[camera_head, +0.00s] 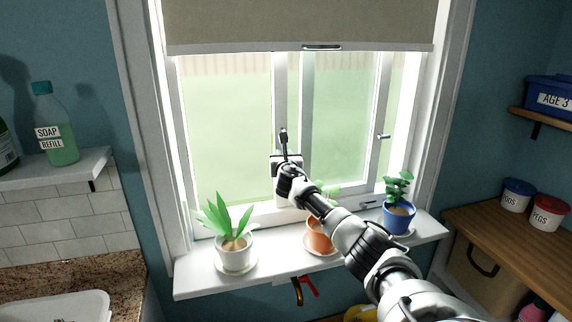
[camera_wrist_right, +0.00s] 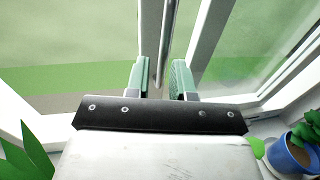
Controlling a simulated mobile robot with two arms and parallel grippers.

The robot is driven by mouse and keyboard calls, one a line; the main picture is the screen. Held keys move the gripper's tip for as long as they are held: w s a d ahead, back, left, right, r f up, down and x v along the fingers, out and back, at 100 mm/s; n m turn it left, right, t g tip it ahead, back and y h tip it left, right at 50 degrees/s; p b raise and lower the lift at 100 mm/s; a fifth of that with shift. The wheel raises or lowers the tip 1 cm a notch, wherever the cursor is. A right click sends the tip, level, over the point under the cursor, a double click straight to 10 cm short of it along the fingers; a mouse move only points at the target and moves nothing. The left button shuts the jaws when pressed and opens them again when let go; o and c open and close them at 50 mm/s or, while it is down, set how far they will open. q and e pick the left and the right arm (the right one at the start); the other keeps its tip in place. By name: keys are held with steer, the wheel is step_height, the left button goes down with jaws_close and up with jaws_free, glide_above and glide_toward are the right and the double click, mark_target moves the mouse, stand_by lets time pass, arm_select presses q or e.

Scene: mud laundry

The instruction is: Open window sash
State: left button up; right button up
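The window fills the middle of the head view, with a left pane (camera_head: 225,125) and a right sash (camera_head: 340,120) meeting at a pale central upright. A slim upright handle (camera_head: 283,135) stands at that upright, and its metal bar also shows in the right wrist view (camera_wrist_right: 164,48). My right gripper (camera_head: 286,160) is at the upright, over the handle's lower part. In the wrist view its green-padded fingers (camera_wrist_right: 160,82) are apart, with the bar between them and gaps visible on both sides. A small fitting (camera_head: 383,136) is on the right side frame. My left gripper is out of view.
Potted plants stand on the sill (camera_head: 200,283): a white pot (camera_head: 234,254), a terracotta pot (camera_head: 319,237) partly behind my arm, and a blue pot (camera_head: 398,219). A roller blind (camera_head: 300,20) covers the window top. Shelves flank both sides.

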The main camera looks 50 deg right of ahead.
steer(key=b+v, duration=0.1)
steer(key=v, duration=0.6)
steer(key=shift+s+a, duration=0.15)
steer(key=shift+s, duration=0.1)
stand_by(0.3)
